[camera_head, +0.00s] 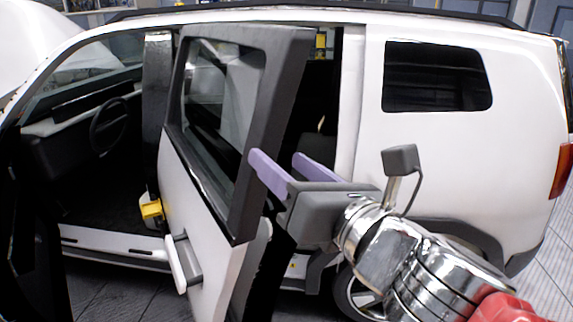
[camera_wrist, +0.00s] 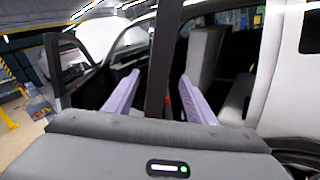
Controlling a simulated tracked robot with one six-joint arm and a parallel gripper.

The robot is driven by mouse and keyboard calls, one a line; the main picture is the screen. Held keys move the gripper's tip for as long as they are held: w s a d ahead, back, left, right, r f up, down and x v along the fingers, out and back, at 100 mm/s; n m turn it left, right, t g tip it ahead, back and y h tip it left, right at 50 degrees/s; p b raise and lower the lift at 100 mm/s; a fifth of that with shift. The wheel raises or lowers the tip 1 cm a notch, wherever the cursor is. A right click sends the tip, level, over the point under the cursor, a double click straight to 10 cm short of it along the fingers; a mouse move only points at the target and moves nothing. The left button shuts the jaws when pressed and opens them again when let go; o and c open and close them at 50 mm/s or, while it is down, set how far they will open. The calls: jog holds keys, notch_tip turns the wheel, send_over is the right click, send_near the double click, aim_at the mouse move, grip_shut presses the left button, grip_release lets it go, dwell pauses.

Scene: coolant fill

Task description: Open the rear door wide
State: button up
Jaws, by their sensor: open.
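The rear door (camera_head: 205,215) of the white car stands partly open, swung out from the body. It has a black window frame (camera_head: 268,130) and a white outer panel. My gripper (camera_head: 275,157) is at the door's free edge in the head view, its two purple fingers spread open and pointing left. In the wrist view the open gripper (camera_wrist: 160,76) has a dark upright bar (camera_wrist: 164,60), which looks like the door's frame edge, between its fingers. I cannot tell whether either finger touches it. A pale handle (camera_head: 182,262) shows low on the door's left side.
The white car body (camera_head: 440,150) with its rear side window stands right of the opening, close to my arm. The front doorway is open at left, showing a steering wheel (camera_head: 109,127). Yellow equipment (camera_wrist: 10,112) stands at the far left in the wrist view.

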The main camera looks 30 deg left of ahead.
jog(key=shift+f+n, duration=0.1)
jog(key=shift+n, duration=0.2)
jog(key=shift+c, duration=1.4)
jog(key=shift+d+f+n, duration=0.35)
jog(key=shift+d+n, duration=0.15)
jog(key=shift+n, duration=0.5)
jog(key=c, duration=0.3)
jog(key=d+f+n, duration=0.1)
jog(key=f+n, duration=0.1)
jog(key=n, duration=0.1)
jog(key=d+f+n+g+h, duration=0.1)
jog(key=d+f+n, duration=0.1)
jog(key=n, duration=0.1)
jog(key=d+f+n+h, duration=0.1)
jog(key=f+n, duration=0.1)
jog(key=n, duration=0.1)
jog(key=shift+d+g, duration=0.3)
grip_shut()
jog(key=s+d+f+n+g+h, duration=0.1)
jog(key=d+f+n+h, duration=0.5)
jog(key=d, duration=0.8)
jog(key=s+d+f+n+g+h, duration=0.1)
jog(key=s+d+f+n+h, duration=0.2)
jog(key=d+f+n+h, duration=0.4)
jog(key=d+f+n, duration=0.4)
jog(key=d+f, duration=0.2)
jog(key=d, duration=0.2)
jog(key=shift+d+g, duration=0.2)
jog(key=shift+g, duration=0.2)
jog(key=shift+f, duration=0.1)
